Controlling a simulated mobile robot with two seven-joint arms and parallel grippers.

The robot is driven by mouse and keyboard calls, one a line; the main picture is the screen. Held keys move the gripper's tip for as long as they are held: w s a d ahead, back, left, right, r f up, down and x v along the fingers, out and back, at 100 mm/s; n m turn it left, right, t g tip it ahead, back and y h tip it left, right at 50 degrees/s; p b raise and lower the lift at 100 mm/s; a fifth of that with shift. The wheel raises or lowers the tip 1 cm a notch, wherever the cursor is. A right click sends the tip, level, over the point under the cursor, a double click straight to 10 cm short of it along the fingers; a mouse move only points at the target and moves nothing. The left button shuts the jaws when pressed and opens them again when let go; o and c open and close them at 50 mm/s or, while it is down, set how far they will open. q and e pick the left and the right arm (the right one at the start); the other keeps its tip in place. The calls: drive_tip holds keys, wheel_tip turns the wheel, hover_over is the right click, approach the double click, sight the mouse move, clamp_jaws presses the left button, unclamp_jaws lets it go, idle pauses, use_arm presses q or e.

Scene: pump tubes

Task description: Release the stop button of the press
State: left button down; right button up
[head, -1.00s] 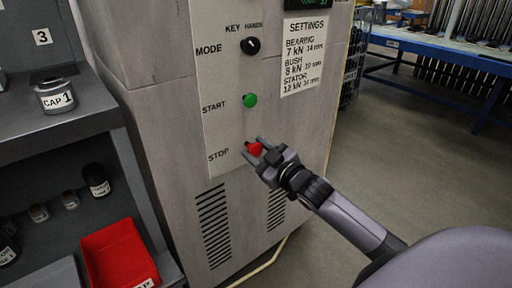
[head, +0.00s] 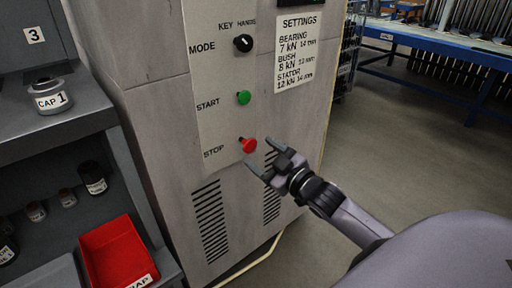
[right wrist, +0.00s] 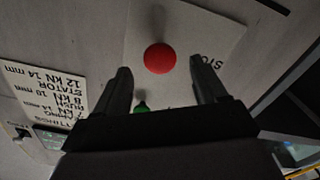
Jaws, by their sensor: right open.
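The red stop button (head: 248,145) sticks out of the press panel beside the STOP label in the head view. It also shows in the right wrist view (right wrist: 160,58), ahead of the fingertips. My right gripper (head: 262,160) is open and empty, just right of and below the button in the head view, apart from it. In the right wrist view the two fingers (right wrist: 162,75) stand wide apart with the button framed between their tips. The press (head: 160,120) is a grey cabinet. My left gripper is not in view.
The green start button (head: 243,97) and black mode knob (head: 243,44) are above the stop button. A settings sheet (head: 296,50) is at the right. A dark shelf (head: 60,130) with a red bin (head: 118,252) stands at left. Open floor lies to the right.

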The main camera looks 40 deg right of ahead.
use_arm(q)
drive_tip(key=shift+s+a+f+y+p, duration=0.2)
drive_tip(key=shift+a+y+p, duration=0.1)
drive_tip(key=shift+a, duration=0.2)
use_arm(e)
drive_tip(key=shift+s+d, duration=0.1)
drive_tip(key=shift+s, duration=1.35)
